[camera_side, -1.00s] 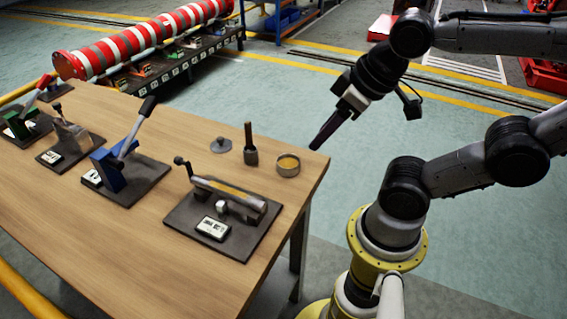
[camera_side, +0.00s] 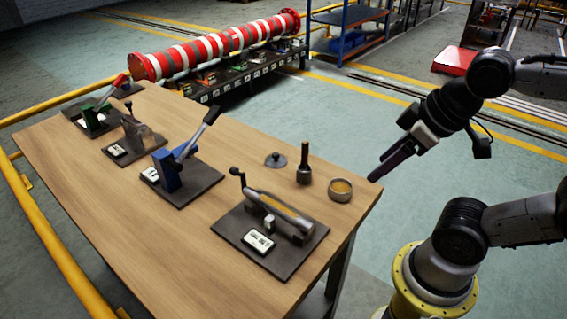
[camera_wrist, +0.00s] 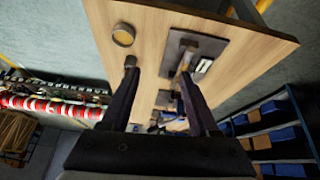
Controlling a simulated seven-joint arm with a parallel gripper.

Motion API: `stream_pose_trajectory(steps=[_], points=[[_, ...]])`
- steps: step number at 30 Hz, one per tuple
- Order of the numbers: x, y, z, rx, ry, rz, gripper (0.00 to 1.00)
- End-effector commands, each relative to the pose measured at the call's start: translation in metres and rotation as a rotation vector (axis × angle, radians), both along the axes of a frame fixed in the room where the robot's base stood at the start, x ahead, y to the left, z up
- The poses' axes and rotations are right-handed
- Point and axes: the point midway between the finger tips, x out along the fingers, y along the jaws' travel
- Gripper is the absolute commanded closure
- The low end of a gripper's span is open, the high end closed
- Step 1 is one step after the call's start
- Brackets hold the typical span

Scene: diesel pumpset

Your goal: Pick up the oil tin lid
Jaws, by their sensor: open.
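The oil tin lid (camera_side: 275,160) is a small grey disc with a knob on top, lying flat on the wooden table (camera_side: 215,195) near its far edge. The round open tin (camera_side: 340,188), with yellowish contents, stands at the table's right corner; the tin also shows in the wrist view (camera_wrist: 123,35). My gripper (camera_side: 374,178) is just beyond that corner, to the right of the tin and apart from the lid. In the wrist view my gripper (camera_wrist: 160,77) has its two fingers spread with nothing held between them. I cannot make out the lid there.
A dark upright tool (camera_side: 304,165) stands between the lid and the tin. A plate with a metal cylinder and lever (camera_side: 272,225) lies in front. A blue lever device (camera_side: 178,165) and other devices are to the left. A red-and-white striped pipe (camera_side: 215,45) lies behind the table.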

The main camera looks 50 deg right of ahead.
Motion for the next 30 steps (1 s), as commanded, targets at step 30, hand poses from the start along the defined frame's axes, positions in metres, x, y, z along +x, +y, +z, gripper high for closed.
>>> stream_pose_trajectory(steps=[30], points=[[0.288, -0.065, 0.063, -0.592, 0.245, 1.645, 0.38]])
